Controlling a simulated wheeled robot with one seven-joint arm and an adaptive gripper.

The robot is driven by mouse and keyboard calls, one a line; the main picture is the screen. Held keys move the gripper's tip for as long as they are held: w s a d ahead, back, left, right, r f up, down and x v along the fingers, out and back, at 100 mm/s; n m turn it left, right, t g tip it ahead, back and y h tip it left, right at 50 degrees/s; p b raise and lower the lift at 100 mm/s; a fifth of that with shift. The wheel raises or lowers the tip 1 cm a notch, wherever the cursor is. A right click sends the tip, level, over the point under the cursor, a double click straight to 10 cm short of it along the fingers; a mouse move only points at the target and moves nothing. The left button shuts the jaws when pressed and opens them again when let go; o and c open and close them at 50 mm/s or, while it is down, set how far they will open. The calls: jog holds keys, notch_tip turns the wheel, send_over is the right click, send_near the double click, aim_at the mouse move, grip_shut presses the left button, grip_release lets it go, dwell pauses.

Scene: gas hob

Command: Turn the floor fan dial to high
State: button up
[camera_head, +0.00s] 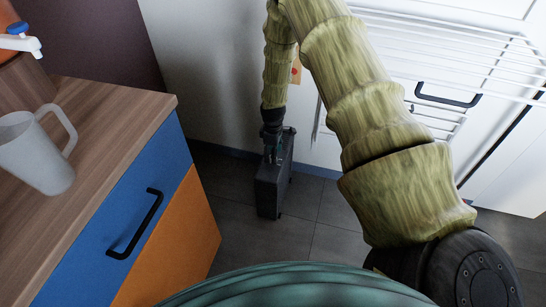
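A dark grey, box-shaped unit (268,190) stands upright on the floor near the back wall; it may be the floor fan. I see its narrow side and part of its top. No dial can be made out in this view. My gripper (272,152) points down at the top of the unit, touching it or just above it; I cannot tell which. Its fingers are small and dark against the unit, so whether they are open or shut does not show.
A wooden counter (115,105) with a grey mug (38,150) and a blue-and-orange cabinet with a black handle (135,225) stands at left. A white wire rack (450,45) and a white cabinet are at right. Dark floor tiles (330,210) are bare around the unit.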

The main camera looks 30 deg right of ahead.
jog(key=shift+f, duration=0.95)
jog(key=c, duration=1.1)
jog(key=shift+o, duration=0.3)
